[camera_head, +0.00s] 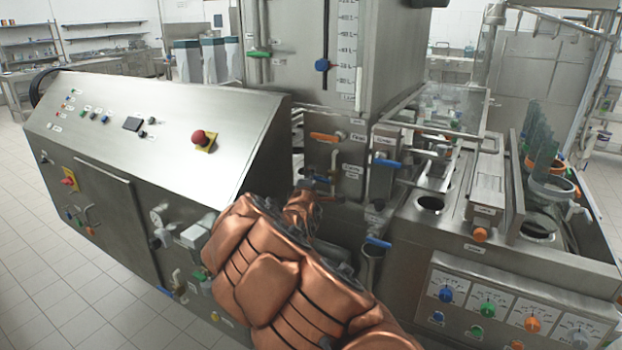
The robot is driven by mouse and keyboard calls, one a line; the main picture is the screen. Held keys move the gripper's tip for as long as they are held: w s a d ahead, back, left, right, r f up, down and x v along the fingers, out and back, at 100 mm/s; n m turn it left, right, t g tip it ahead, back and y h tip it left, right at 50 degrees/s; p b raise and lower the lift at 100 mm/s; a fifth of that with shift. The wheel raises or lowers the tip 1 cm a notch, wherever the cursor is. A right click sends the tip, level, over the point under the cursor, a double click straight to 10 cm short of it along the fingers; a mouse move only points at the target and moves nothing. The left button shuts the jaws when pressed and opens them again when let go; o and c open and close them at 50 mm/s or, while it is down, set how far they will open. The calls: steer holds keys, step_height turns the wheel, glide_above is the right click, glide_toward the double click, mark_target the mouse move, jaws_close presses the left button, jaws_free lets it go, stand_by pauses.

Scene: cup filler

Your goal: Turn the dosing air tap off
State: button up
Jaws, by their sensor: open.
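The filler machine carries several small taps, and their labels are too small to read, so I cannot tell which one is the dosing air tap. A tap with an orange handle (325,138) lies level on the steel panel below the column. A tap with a blue handle (386,163) is to its right. Another blue handle (378,242) is lower, beside a pipe. My gripper (312,187) is in front of the panel, below the orange handle, with its jaws open. My copper-coloured arm hides part of the panel and most of the gripper.
A sloped control cabinet (150,120) with a red emergency button (203,138) fills the left. Fittings and a white box (194,236) are on its lower side, close to my arm. At right is the cup plate with holes (430,204) and coloured knobs (488,310). Tiled floor is clear at far left.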

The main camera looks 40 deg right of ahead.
steer(key=v, duration=1.2)
stand_by(0.5)
stand_by(0.5)
